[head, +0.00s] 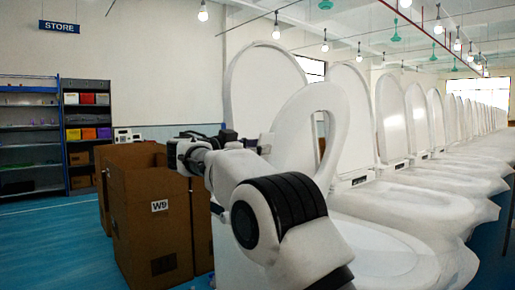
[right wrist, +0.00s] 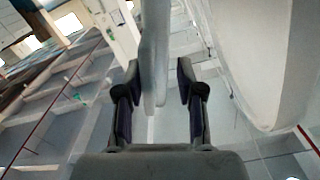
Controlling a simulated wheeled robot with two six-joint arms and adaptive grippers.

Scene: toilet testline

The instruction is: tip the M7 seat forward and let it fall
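A white ring-shaped seat (head: 330,108) stands raised on the nearest toilet (head: 395,262), leaning forward of the tall white lid (head: 250,85). No M7 label is readable. My right gripper (head: 266,143) is at the seat's left side in the head view, partly hidden by my own arm. In the right wrist view my right gripper (right wrist: 160,85) is open, with the thin edge of the seat (right wrist: 155,55) between its fingers. The edge is close to the left finger, and a gap shows at the right finger. My left gripper is not in view.
A row of toilets with raised lids (head: 390,118) runs away to the right. Brown boxes (head: 150,225), one marked W9, stand at left. Shelves (head: 30,130) are by the back wall under a STORE sign (head: 60,27). The blue floor (head: 50,250) at left is clear.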

